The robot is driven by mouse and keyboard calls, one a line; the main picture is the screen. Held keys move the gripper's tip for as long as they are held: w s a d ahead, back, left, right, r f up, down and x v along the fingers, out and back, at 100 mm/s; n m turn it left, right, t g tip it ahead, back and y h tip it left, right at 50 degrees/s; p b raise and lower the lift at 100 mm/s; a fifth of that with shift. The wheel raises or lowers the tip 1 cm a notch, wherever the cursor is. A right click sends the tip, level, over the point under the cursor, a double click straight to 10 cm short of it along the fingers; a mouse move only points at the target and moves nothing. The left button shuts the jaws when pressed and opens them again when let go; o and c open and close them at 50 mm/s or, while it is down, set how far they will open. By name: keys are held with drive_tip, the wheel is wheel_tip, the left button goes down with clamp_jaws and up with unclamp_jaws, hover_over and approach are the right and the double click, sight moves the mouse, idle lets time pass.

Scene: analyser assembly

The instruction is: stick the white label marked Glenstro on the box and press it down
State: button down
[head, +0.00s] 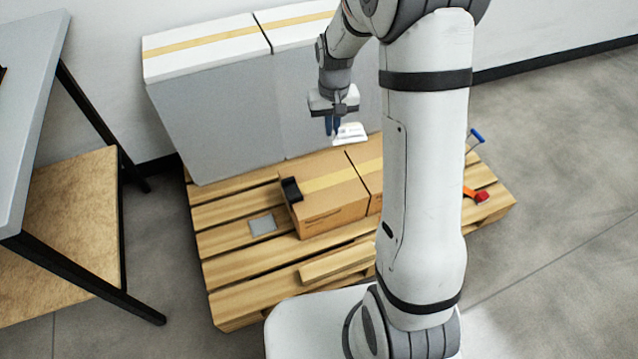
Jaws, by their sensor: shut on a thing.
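The label is held by one edge and reaches out to the right of the fingers. Its print is too small to read. The brown cardboard box (328,192) stands on the pallet with a pale tape strip along its top. The label appears above the box's back edge; I cannot tell whether it touches anything.
The wooden pallet (228,213) carries large grey boxes with white tops (205,48) behind. A black object (291,190) sits at the box's left edge, and a grey square (262,225) lies on the pallet. A red-orange tool (476,195) lies right. A table (28,95) stands left.

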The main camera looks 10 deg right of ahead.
wheel_tip(320, 180, down, 13)
drive_tip(key=a+n, duration=0.1)
drive_tip(key=a, duration=0.1)
drive_tip(key=n, duration=0.1)
hover_over(319, 202)
wheel_tip(319, 202, down, 10)
drive_tip(key=shift+a+f, duration=0.1)
drive_tip(key=shift+f, duration=0.1)
drive_tip(key=shift+f+b, duration=1.4)
drive_tip(key=shift+f, duration=0.9)
drive_tip(key=shift+f, duration=0.2)
drive_tip(key=c, duration=1.5)
unclamp_jaws()
drive_tip(key=shift+r, duration=0.1)
